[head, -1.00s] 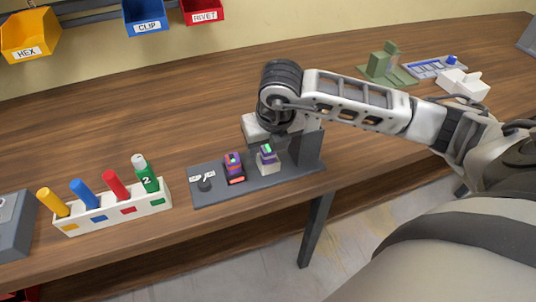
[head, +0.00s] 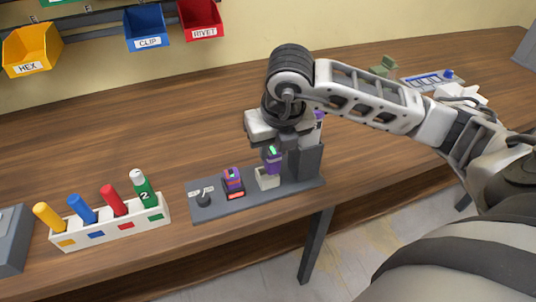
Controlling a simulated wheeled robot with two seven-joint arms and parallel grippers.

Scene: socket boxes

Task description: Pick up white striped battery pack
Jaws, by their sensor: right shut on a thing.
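A purple battery pack (head: 272,164) with a green patch on top is under my right gripper (head: 273,148). White striping on it is too small to make out. My right gripper points down from above and is shut on this pack. The fingertips are small and partly hidden. The pack stands above the white socket box (head: 267,180) on the dark grey board; I cannot tell whether its lower end is still inside. A second purple pack (head: 232,176) sits in the dark socket box with a red label (head: 235,196). My left gripper is not in view.
The dark grey board (head: 220,211) has a knob (head: 204,199) at left and an upright dark block (head: 304,163) at right. A white rack (head: 110,229) with several coloured cylinders stands to the left. Bins hang on the wall.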

